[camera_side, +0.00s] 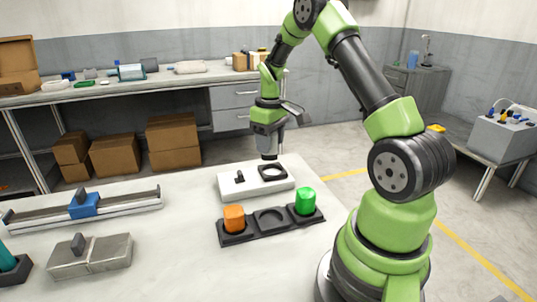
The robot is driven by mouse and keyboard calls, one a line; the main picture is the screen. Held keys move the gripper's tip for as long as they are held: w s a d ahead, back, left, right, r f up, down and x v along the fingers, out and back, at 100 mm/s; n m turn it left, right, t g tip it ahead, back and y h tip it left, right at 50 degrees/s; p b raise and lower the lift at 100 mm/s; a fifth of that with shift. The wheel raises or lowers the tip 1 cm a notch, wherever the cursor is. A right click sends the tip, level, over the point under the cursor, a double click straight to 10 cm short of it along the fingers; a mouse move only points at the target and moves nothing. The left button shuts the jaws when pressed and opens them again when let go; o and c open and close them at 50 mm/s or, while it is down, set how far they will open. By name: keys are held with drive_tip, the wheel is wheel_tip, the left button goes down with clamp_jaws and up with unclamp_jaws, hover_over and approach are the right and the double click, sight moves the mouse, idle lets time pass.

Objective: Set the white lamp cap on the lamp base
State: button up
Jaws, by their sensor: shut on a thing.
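The lamp base is the white block (229,186) with a black ring (273,171) and a small black knob (239,177) on its top. My gripper (269,150) points down just above the black ring. It is shut on a pale thing that looks like the white lamp cap, though its shape is hard to make out at this size. Whether it touches the ring I cannot tell. A black holder (251,234) in front of the base has an orange cap (234,217) at its left, an empty middle socket (270,218), and a green cap (305,200) at its right.
A rail with a blue slider (83,204) lies at the left of the white table. A grey metal block (90,256) and a teal piece in a dark holder (10,264) are nearer. The table between these and the black holder is clear.

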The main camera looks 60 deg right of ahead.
drive_tip(key=shift+m, duration=0.4)
drive_tip(key=shift+w+d+f, duration=0.1)
drive_tip(key=shift+d+f, duration=0.35)
drive_tip(key=shift+f, duration=0.5)
drive_tip(key=shift+w+d+f, duration=0.1)
drive_tip(key=shift+d+f, duration=0.35)
drive_tip(key=shift+f, duration=0.55)
drive_tip(key=shift+w+d+f, duration=0.1)
drive_tip(key=shift+d+f, duration=0.35)
drive_tip(key=shift+f, duration=0.5)
drive_tip(key=shift+s+f, duration=0.1)
drive_tip(key=shift+f, duration=0.5)
drive_tip(key=o, duration=0.6)
drive_tip(key=shift+o, duration=0.2)
wheel_tip(320, 180, up, 11)
